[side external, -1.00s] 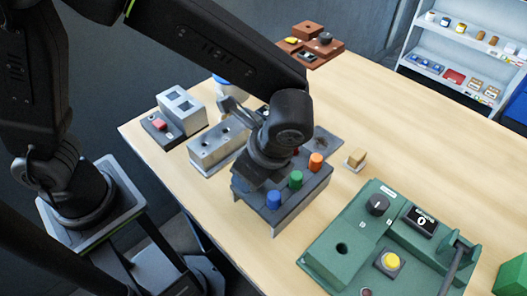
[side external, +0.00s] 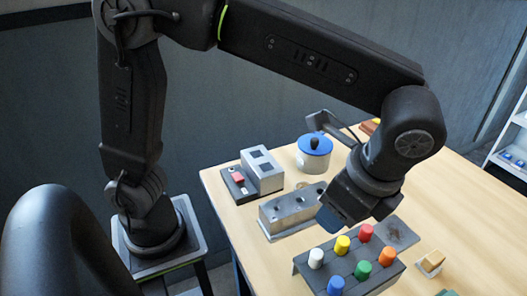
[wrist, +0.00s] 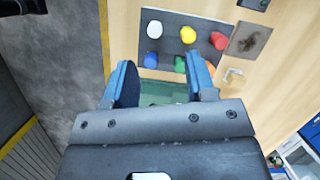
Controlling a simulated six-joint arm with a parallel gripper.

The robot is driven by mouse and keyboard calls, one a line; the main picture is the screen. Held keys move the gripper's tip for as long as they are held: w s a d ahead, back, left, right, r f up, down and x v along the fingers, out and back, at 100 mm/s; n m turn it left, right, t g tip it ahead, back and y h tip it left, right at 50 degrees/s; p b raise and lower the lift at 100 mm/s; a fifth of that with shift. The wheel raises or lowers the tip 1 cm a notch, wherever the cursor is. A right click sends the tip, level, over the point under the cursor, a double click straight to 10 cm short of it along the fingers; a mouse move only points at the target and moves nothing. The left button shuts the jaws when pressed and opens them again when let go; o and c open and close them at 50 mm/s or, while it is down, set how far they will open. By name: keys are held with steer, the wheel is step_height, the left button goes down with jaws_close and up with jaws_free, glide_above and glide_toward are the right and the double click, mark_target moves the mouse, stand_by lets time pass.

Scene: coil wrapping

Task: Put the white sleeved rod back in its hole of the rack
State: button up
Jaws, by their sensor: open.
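The dark rack (side external: 300,263) stands on the table and holds several rods with coloured sleeves. The white sleeved rod (side external: 316,257) stands upright in the rack's left corner, level with the yellow and red ones in its row. In the wrist view the white sleeved rod (wrist: 154,29) shows end-on in the rack (wrist: 172,34). My gripper (side external: 334,219) is above and behind the rack, clear of the rods. In the wrist view my gripper (wrist: 163,85) has its blue-padded fingers spread, with nothing between them. The lower part of the white rod is hidden in the rack.
A silver block with holes (side external: 290,208) stands behind the rack. A blue-lidded pot (side external: 314,158) and a grey box (side external: 262,172) are further back. A dark plate (side external: 398,232) and a small tan block (side external: 432,261) lie to the right.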

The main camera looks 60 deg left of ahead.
steer(key=s+a+n+t+h, duration=0.1)
steer(key=s+a+n+t, duration=0.2)
steer(key=a+n, duration=0.4)
steer(key=s+a+r+n+t+h, duration=0.1)
steer(key=s+a+n+t+h, duration=0.1)
steer(key=a+n, duration=0.5)
steer(key=s+a+t, duration=0.1)
steer(key=s+a, duration=0.1)
steer(key=a, duration=0.3)
steer(key=shift+r+h, duration=0.25)
steer(key=shift+h, duration=0.05)
steer(key=shift+c, duration=0.3)
stand_by(0.4)
